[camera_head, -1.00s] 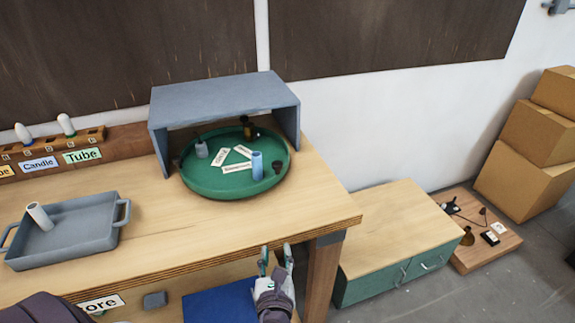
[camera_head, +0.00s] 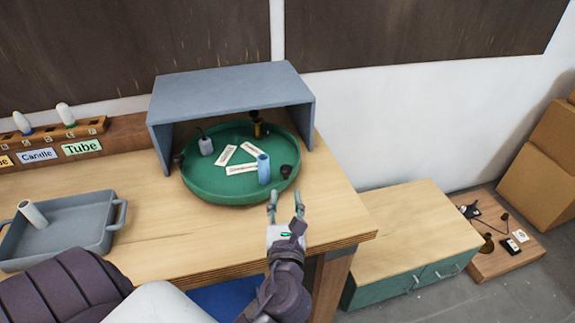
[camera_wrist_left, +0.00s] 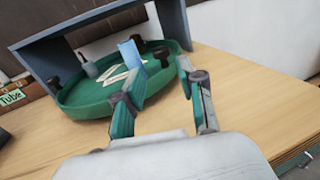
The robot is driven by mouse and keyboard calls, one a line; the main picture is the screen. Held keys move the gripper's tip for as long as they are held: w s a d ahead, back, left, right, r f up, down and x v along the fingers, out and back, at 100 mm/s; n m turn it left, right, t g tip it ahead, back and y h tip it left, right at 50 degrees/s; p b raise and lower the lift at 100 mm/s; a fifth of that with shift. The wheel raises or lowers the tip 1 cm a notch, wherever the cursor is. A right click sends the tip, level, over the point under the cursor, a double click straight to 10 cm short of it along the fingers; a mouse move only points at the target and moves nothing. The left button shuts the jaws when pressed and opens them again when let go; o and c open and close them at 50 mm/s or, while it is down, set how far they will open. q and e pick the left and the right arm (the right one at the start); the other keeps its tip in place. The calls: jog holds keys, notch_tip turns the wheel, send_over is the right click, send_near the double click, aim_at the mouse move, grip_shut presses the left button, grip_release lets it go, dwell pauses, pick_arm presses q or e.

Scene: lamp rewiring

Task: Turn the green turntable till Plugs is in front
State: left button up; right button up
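The green turntable (camera_head: 213,188) sits on the bench under a grey open-fronted cover. On it are three white labels in the middle, too small to read, a blue cylinder (camera_head: 264,168) at the front right, a grey bottle-like piece (camera_head: 206,145) at the left, and dark knob-like pieces around the rim. My left gripper (camera_head: 286,205) is open and empty, just in front of the turntable's right front rim and apart from it. The left wrist view shows its two fingers (camera_wrist_left: 158,90) spread, with the turntable (camera_wrist_left: 90,103) beyond. My right gripper is not in view.
The grey cover (camera_head: 230,88) stands over the turntable's back and sides. A grey tray (camera_head: 75,208) holding a white tube lies at the left. A bulb rack (camera_head: 55,133) stands behind it. The bench front right is clear. A lower green cabinet (camera_head: 410,235) stands at the right.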

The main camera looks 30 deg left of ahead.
aim_at(286, 173)
pick_arm(q)
jog(key=p+x, duration=0.1)
jog(key=x, duration=0.9)
jog(key=shift+w+a+f, duration=0.1)
jog(key=shift+w+a, duration=0.1)
jog(key=shift+w, duration=0.1)
grip_shut()
